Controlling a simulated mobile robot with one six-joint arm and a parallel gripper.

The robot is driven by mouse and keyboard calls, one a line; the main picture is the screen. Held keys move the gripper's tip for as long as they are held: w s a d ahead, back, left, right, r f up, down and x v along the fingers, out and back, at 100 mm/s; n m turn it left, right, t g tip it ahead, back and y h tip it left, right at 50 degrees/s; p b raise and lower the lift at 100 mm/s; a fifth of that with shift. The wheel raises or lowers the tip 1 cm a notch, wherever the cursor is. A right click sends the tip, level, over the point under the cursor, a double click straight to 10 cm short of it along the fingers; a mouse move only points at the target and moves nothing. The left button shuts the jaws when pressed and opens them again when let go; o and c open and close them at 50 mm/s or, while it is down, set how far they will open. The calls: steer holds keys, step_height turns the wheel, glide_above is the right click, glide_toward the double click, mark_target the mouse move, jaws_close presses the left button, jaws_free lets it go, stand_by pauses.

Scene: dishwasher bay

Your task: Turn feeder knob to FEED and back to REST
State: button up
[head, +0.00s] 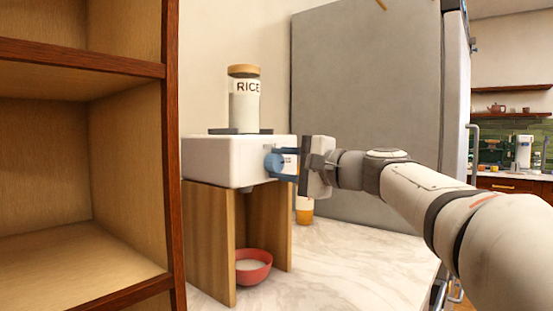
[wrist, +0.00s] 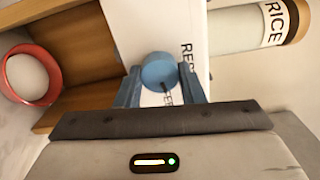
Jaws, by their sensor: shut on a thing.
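The feeder is a white box (head: 215,160) on wooden side panels, with a clear jar labelled RICE (head: 244,100) on top. The round blue feeder knob (wrist: 160,69) is on the box's face and also shows in the head view (head: 273,163). My gripper (wrist: 160,80) is shut on the knob, one blue finger on each side; in the head view the gripper (head: 287,162) reaches it from the right. A dark mark on the knob's edge lies near the partly hidden FEED lettering. The REST lettering (wrist: 187,58) is partly visible beside a finger.
A red bowl (head: 253,267) with white contents stands on the marble counter (head: 350,262) under the feeder. An orange-and-white container (head: 304,211) stands behind the gripper. A wooden shelf unit (head: 168,150) is close on the left; a grey cabinet (head: 365,120) stands behind.

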steer(key=shift+d+f+m, duration=0.1)
steer(key=shift+f+m, duration=0.05)
steer(key=shift+m, duration=0.55)
steer(key=shift+f+p, duration=0.1)
steer(key=shift+p, duration=0.2)
steer(key=o, duration=0.8)
steer(key=shift+d, duration=0.15)
steer(key=shift+c, duration=0.2)
steer(key=shift+o, duration=1.2)
steer(key=shift+r, duration=0.2)
steer(key=v, duration=0.7)
steer(key=shift+s+d+p, duration=0.25)
steer(key=shift+p, duration=0.05)
